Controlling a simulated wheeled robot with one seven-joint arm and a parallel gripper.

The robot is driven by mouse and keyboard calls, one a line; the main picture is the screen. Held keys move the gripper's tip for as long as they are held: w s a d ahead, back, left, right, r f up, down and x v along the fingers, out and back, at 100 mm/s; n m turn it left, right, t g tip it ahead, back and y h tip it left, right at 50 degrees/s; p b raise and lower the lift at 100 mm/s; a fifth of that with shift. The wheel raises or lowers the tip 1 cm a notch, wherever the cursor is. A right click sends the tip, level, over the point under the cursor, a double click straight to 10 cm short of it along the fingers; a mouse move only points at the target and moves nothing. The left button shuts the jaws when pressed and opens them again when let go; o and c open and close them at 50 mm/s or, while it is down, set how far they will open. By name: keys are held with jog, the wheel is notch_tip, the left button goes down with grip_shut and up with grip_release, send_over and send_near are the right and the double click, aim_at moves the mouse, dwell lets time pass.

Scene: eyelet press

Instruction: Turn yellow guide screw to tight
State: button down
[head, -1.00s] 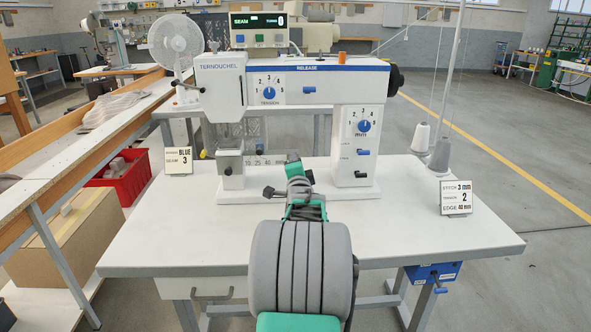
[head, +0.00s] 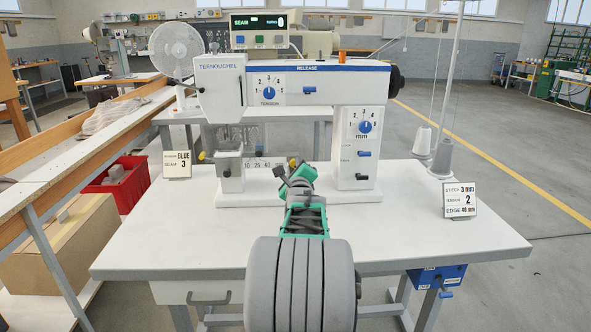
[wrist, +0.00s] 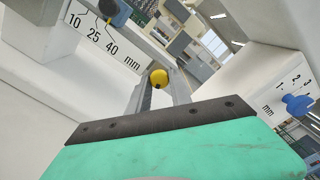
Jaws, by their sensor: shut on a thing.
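The yellow guide screw (wrist: 158,77) shows as a round yellow knob with a dark spot, between the fingertips in the wrist view. It also shows in the head view (head: 293,163), just beyond my gripper, at the right end of the guide scale (head: 264,163). My gripper (wrist: 162,88) is shut on this yellow knob, with a grey finger on each side. In the head view my gripper (head: 288,173) is rolled to one side in front of the press. The screw's shaft is hidden, and I cannot tell how tight it is.
The press column (head: 355,150) stands close right of my gripper. A blue slider (wrist: 116,12) sits on the guide scale.

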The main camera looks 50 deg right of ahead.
jog(key=shift+r+m, duration=0.1)
jog(key=shift+m, duration=0.8)
jog(key=c, duration=1.2)
grip_release()
jog(key=v, duration=0.7)
jog(key=shift+s+a, duration=0.25)
jog(key=shift+a, duration=0.05)
